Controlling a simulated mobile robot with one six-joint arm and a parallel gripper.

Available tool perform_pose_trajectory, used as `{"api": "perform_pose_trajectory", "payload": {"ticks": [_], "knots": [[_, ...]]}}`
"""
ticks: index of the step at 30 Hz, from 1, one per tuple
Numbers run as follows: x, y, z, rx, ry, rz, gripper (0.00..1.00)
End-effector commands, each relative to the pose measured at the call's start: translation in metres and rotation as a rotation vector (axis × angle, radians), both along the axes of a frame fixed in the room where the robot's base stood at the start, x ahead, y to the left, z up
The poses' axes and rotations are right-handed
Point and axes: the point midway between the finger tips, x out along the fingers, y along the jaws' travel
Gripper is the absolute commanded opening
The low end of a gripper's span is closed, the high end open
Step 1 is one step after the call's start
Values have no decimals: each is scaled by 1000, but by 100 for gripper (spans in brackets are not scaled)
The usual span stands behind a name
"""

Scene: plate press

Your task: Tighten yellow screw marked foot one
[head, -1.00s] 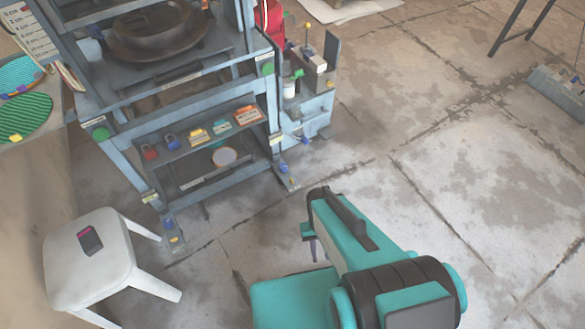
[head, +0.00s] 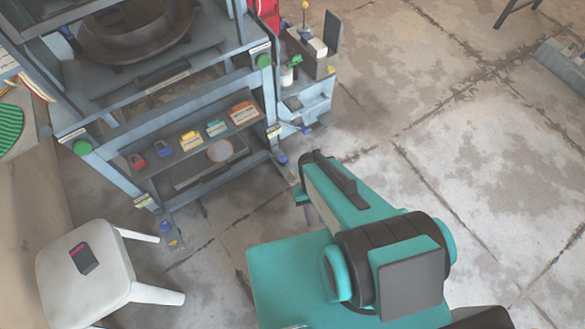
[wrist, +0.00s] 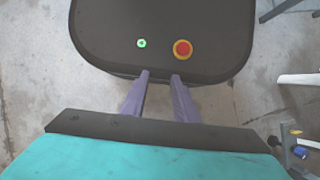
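The press frame (head: 105,165) stands at the upper left in the head view. Its near left foot (head: 172,240) has a blue part and a small yellowish part; its right foot (head: 284,162) also has a blue part. In the wrist view, a foot-like fitting with a yellow part (wrist: 296,132) and a blue knob (wrist: 300,152) shows at the lower right edge. No foot marking is readable, so I cannot tell which is foot one. My gripper (wrist: 159,76) has two purple fingers, apart and empty, clear of the fitting. In the head view my arm mostly hides it.
A white stool (head: 85,275) with a dark device (head: 84,258) stands at lower left. Colored padlocks and small boxes (head: 190,140) sit on the press shelf. A side cart (head: 305,95) stands right of the press. The floor (head: 400,130) to the right is mostly open.

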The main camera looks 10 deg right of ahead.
Motion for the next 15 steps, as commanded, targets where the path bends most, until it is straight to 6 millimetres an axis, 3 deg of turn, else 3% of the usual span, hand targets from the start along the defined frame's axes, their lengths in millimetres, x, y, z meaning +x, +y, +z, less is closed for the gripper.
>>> {"api": "perform_pose_trajectory", "payload": {"ticks": [15], "knots": [[8, 0, -7, 3, -10, 5, 27]]}}
